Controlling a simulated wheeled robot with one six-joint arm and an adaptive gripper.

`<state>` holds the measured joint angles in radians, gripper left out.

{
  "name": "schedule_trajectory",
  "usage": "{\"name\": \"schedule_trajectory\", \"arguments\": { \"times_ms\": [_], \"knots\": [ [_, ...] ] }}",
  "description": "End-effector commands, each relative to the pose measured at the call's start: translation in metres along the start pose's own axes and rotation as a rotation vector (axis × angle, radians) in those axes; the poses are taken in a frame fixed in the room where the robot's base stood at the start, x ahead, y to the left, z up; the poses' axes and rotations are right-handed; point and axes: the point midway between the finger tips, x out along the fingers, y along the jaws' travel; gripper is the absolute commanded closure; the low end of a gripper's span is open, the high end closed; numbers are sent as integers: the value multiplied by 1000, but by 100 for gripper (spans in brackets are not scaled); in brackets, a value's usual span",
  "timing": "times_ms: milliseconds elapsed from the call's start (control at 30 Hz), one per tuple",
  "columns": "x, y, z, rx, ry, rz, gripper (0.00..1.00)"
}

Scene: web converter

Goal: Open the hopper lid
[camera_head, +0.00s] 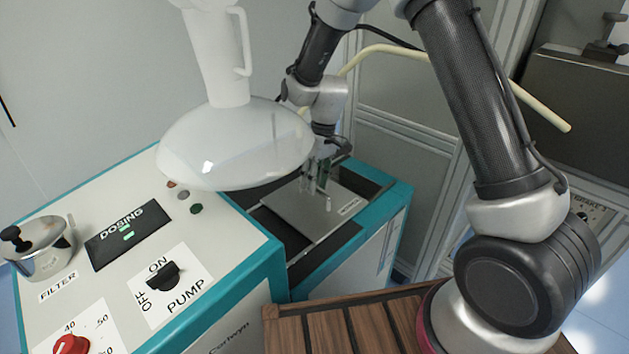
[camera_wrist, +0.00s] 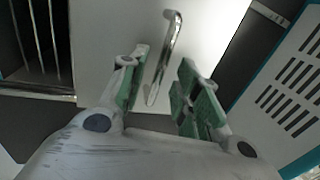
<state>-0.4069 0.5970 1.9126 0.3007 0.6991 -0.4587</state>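The hopper lid (camera_head: 293,213) is a flat grey metal plate, lying level in a dark recess with a teal rim. It fills the upper middle of the wrist view (camera_wrist: 108,40). A shiny bar handle (camera_wrist: 166,58) stands on the lid. My gripper (camera_head: 319,178) is over the lid. In the wrist view my gripper (camera_wrist: 160,82) is open, with green-padded fingers apart. The handle appears between the fingers, with gaps on both sides. I cannot tell how deep the fingers reach around it.
A large white glass vessel (camera_head: 235,145) stands left of the arm. The teal-edged control panel has a DOSING display (camera_head: 128,233), a PUMP switch (camera_head: 163,274) and a filter pot (camera_head: 40,246). A cream hose (camera_head: 400,50) runs behind my arm. A vented side panel (camera_wrist: 290,95) lies right.

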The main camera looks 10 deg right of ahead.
Motion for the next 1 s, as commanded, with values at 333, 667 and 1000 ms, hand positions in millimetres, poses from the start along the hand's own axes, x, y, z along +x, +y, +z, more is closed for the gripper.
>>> {"name": "schedule_trajectory", "arguments": {
  "times_ms": [333,667,1000],
  "knots": [
    [-64,0,-1,-1,6,2,68],
    [-114,0,-1,1,3,1,68],
    [-118,0,0,0,1,0,72]
  ]
}}
